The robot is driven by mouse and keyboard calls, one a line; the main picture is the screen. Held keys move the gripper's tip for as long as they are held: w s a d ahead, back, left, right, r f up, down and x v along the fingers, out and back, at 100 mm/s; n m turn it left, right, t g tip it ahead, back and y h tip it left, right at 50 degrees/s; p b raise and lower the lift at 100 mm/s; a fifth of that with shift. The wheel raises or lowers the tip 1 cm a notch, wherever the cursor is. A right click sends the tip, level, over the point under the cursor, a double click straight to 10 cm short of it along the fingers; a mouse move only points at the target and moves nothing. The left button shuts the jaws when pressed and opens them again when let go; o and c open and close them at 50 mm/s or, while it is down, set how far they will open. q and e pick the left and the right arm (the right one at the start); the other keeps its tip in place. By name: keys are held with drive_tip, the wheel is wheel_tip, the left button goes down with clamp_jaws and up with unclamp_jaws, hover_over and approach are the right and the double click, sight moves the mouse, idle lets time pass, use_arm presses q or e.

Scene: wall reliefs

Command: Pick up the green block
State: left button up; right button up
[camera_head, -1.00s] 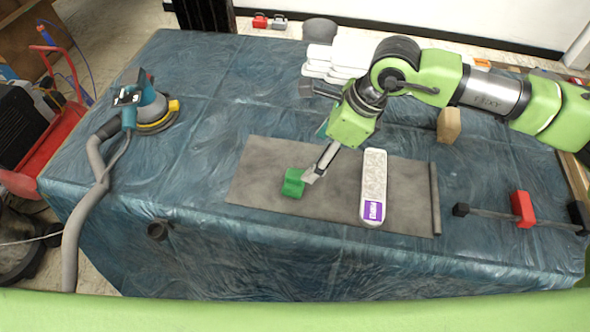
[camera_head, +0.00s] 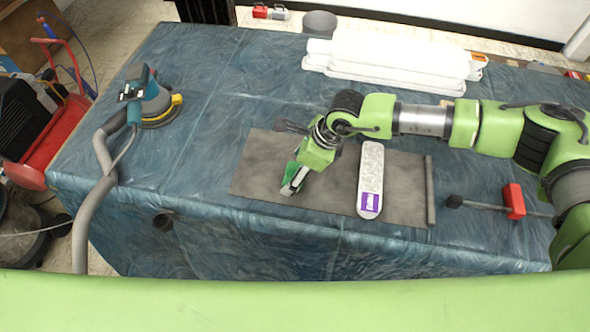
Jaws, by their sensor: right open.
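The green block (camera_head: 291,169) is on the grey mat (camera_head: 262,165) on the covered table, mostly hidden by my right gripper. My right gripper (camera_head: 292,187) comes in from the right and is low over the mat at the block. Its fingers are open. I cannot tell whether they touch the block or are on both sides of it. My left gripper does not show.
A white power strip (camera_head: 371,178) with a purple label lies right of the gripper. A red-headed clamp bar (camera_head: 514,201) lies at the right. A sander with hose (camera_head: 150,104) stands at the left. White panels (camera_head: 395,62) are stacked at the back.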

drive_tip(key=shift+c, duration=1.4)
drive_tip(key=c, duration=0.9)
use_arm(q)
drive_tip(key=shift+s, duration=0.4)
use_arm(e)
drive_tip(key=shift+r, duration=0.1)
drive_tip(key=shift+w+r, duration=0.1)
drive_tip(key=shift+r, duration=0.55)
use_arm(q)
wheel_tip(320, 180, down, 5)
drive_tip(key=b, duration=0.5)
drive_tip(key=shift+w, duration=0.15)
use_arm(e)
drive_tip(key=s+r, duration=0.7)
drive_tip(key=s, duration=0.2)
drive_tip(key=s+d+r, duration=0.1)
drive_tip(key=s+r, duration=0.3)
drive_tip(key=s, duration=0.1)
drive_tip(key=shift+s+r, duration=0.1)
drive_tip(key=shift+r, duration=0.2)
